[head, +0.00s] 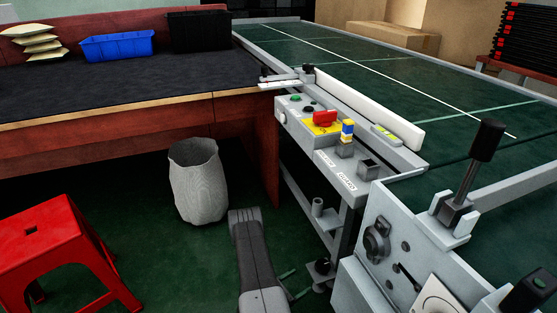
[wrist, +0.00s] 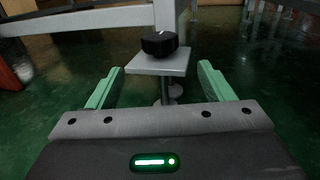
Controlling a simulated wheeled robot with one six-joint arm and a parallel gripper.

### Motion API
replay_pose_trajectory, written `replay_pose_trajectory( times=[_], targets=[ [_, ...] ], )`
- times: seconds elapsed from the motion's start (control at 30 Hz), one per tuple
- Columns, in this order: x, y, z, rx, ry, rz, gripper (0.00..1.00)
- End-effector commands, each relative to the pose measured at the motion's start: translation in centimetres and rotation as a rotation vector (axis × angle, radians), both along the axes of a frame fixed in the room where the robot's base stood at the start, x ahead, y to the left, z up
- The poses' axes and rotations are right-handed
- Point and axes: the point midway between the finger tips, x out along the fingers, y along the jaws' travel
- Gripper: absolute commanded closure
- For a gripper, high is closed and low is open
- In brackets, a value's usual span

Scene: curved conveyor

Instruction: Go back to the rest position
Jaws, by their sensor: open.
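My gripper (wrist: 160,82) shows in the wrist view with its two green fingers spread wide apart and nothing held between them. A grey bracket plate (wrist: 160,63) with a black knob (wrist: 160,43) on a frame leg shows beyond and between the fingers. I cannot tell whether anything touches it. In the head view my gripper (head: 294,283) is low at the bottom centre, beside the conveyor's legs and partly hidden by my own arm.
The green curved conveyor (head: 330,60) runs along the right, with a control panel (head: 310,110) on its near side. A grey bin (head: 198,185) and a red stool (head: 60,240) stand on the floor at left. A dark-topped table (head: 120,88) holds blue (head: 117,46) and black (head: 199,32) crates.

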Motion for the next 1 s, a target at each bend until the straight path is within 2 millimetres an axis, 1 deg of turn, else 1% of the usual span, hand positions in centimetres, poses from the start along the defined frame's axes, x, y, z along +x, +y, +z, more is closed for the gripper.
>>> replay_pose_trajectory(
  times=[0.03,0.47,0.77,1.0],
  targets=[
    [0.4,-0.7,-0.2,0.000,-0.002,-0.005,0.25],
    [3.8,-5.6,-0.2,0.000,-0.004,-0.004,0.25],
    [6.6,-9.6,-0.2,-0.002,-0.003,-0.002,0.25],
    [6.3,-9.4,0.0,-0.002,0.001,0.097,0.25]
  ],
)
